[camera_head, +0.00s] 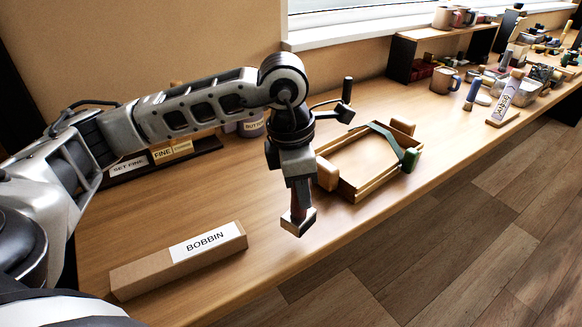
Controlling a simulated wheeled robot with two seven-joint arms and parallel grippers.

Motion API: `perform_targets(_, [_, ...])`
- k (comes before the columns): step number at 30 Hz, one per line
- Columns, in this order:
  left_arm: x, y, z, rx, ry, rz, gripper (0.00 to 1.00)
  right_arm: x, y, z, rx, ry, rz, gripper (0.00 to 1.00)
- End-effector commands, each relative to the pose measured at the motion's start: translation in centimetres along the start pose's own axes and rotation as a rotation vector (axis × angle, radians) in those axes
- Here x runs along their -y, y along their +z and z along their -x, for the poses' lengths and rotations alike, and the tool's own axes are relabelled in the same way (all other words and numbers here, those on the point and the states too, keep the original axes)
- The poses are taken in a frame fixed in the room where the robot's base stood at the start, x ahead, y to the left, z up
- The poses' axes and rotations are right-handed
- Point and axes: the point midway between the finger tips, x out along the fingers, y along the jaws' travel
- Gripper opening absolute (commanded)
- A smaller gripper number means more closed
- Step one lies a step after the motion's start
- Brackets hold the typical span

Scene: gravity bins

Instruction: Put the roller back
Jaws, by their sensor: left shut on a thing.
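My left gripper (298,218) hangs down over the front part of the bench, left of a wooden frame. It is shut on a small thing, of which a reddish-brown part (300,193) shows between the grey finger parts. Most of it is hidden, so I cannot tell for sure that it is the roller. My right gripper is not in view.
A long box labelled BOBBIN (180,260) lies at the front left. A rack with labels SET FINE and FINE (128,160) stands behind my arm. A mug (445,80), a blue cylinder (473,94) and a labelled stand (505,100) are farther right.

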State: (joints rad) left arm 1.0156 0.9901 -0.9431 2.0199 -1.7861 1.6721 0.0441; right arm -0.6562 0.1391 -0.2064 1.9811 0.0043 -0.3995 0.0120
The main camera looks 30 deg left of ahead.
Motion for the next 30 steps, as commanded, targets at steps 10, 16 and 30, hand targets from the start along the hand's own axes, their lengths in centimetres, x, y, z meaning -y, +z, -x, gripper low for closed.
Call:
perform_targets(10, [-1.8, -0.7, 1.5, 0.004, 0.162, 1.020, 0.05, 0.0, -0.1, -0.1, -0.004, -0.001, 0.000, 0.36])
perform_targets(16, [-2.5, -1.1, 2.0, 0.001, 0.224, 1.419, 0.05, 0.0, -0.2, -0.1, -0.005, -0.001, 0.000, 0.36])
perform_targets(30, [-2.7, -1.2, 2.1, 0.001, 0.246, 1.570, 0.05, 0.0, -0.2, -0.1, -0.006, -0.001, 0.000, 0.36])
